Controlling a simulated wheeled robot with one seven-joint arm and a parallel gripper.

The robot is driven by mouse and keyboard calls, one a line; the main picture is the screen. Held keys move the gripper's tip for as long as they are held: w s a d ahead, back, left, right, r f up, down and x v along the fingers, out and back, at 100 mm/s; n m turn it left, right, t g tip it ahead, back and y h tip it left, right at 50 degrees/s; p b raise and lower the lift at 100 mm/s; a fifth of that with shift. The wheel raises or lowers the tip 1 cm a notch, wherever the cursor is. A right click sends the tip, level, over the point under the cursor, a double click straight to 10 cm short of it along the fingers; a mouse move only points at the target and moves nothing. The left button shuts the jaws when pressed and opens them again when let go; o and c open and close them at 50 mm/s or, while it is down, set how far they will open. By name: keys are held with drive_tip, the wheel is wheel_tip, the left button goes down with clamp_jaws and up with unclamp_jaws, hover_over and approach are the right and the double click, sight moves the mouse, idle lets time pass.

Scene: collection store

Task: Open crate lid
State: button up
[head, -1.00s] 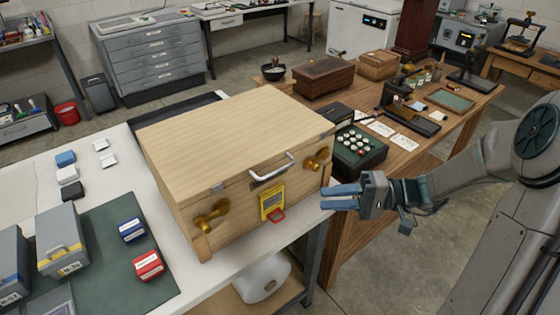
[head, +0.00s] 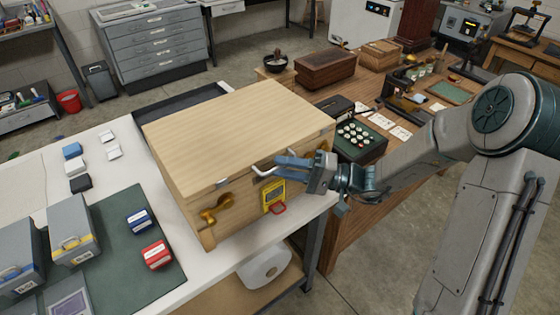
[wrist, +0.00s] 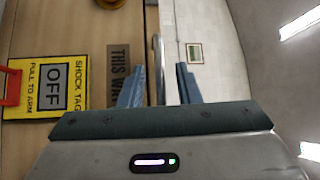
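The wooden crate (head: 225,180) stands on the white table with its lid (head: 240,125) shut. A pale metal handle (head: 268,170) is at the lid's front edge; my gripper partly covers it in the head view. My gripper (head: 283,166) is at the front face by the handle, fingers apart. In the wrist view the handle bar (wrist: 157,65) shows in the gap between the two fingers of my gripper (wrist: 160,68); contact cannot be told. A brass latch (head: 216,209) is on the front left; the right one is mostly hidden behind my gripper.
A yellow shock tag (head: 273,196) reading OFF, with a red ring, is below the handle. Grey boxes (head: 74,232) and blue and red small boxes (head: 156,254) lie left of the crate. A wooden table (head: 400,130) with instruments stands to the right.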

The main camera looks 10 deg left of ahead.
drive_tip(key=shift+s+a+r, duration=0.1)
drive_tip(key=shift+a, duration=0.65)
clamp_jaws()
drive_tip(key=shift+r, duration=0.1)
